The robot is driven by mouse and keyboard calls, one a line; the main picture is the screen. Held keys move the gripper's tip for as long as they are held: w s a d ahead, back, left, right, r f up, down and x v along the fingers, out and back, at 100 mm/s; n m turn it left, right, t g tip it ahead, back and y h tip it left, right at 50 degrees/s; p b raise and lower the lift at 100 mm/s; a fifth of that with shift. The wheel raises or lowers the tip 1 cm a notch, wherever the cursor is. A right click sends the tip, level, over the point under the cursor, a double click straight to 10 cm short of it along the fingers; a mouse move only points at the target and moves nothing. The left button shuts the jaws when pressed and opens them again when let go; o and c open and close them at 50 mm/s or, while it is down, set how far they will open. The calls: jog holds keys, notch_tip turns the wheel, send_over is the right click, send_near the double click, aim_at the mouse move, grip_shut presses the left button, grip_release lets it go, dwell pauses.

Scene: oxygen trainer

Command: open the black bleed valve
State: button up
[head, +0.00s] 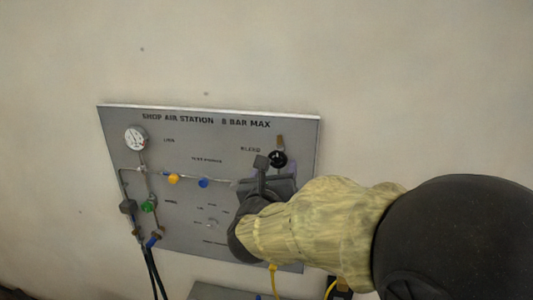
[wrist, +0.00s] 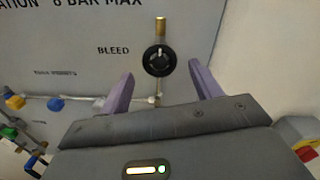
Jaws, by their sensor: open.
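The black bleed valve (wrist: 159,61) is a round black knob on a vertical brass pipe, to the right of the word BLEED on the grey panel (wrist: 95,25). In the head view the knob (head: 278,159) shows at the panel's upper right, just above my gripper (head: 270,172). In the wrist view my gripper (wrist: 160,82) is open, with one purple finger to the lower left of the knob and one to the lower right. The space between the fingers is empty. The knob appears beyond the fingertips; I cannot tell the exact gap.
A gauge (head: 135,138), a yellow knob (head: 173,179), a blue knob (head: 203,183) and a green knob (head: 148,206) sit on the panel's left part. Black hoses (head: 153,272) hang below. A red and yellow object (wrist: 298,138) is at the wrist view's right edge.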

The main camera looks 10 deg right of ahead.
aim_at(278, 163)
jog(key=shift+p+x, duration=0.8)
jog(key=shift+x, duration=1.6)
jog(key=c, duration=1)
